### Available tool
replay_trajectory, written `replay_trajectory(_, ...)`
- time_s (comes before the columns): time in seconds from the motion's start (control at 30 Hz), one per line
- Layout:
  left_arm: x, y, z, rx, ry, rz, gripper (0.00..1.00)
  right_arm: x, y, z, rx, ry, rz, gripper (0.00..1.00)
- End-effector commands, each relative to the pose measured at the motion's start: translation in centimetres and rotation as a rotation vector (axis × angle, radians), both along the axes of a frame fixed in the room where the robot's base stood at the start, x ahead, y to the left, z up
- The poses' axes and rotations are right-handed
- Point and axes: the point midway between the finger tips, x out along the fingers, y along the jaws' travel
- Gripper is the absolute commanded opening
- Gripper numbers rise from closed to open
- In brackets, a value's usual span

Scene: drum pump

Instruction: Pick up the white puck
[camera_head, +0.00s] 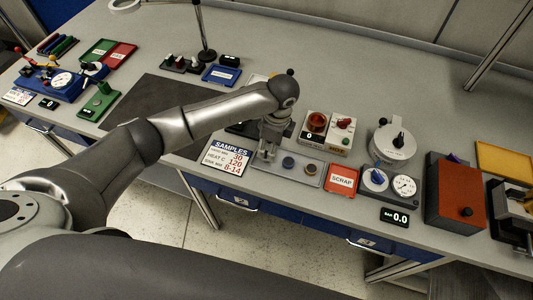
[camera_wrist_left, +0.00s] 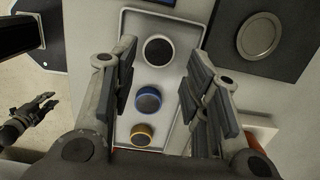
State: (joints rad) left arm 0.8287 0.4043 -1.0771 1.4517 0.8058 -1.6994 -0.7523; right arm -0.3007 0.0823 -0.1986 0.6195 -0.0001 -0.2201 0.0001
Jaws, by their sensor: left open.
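The white puck (camera_wrist_left: 158,50), a white ring with a dark top, sits in a shallow grey tray (camera_wrist_left: 127,20) in the left wrist view. My left gripper (camera_wrist_left: 160,66) is open, its fingers on either side of the puck in the picture; I see no contact. In the head view the left gripper (camera_head: 267,153) points down over the tray's left end and hides the white puck. A blue puck (camera_wrist_left: 147,99) and a yellow puck (camera_wrist_left: 142,134) lie in line in the same tray. What appears to be my right gripper (camera_wrist_left: 45,105) shows small over the floor; its jaws are unclear.
A SAMPLES card (camera_head: 228,157) stands left of the tray (camera_head: 258,173), and a red SCRAP tray (camera_head: 341,180) lies right of it. A dark plate with a metal disc (camera_wrist_left: 260,36) is beside the tray. A boxed device (camera_head: 325,132) stands behind the tray.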

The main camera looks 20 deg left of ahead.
Motion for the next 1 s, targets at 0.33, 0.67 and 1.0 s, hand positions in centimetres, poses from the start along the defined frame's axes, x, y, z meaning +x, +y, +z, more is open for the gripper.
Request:
replay_trajectory(0.33, -0.2, 0.8, -3.7, 0.002, 0.001, -0.001, 0.43, 0.0, 0.3, 1.4, 0.004, 0.000, 0.000, 0.29)
replay_trajectory(0.67, -0.2, 0.8, -3.7, 0.001, 0.000, -0.001, 0.26, 0.0, 0.5, 1.3, 0.006, -0.001, 0.001, 0.29)
replay_trajectory(1.0, -0.2, 0.8, -3.7, 0.001, -0.001, 0.000, 0.17, 0.1, 0.5, 1.3, 0.006, -0.001, 0.001, 0.29)
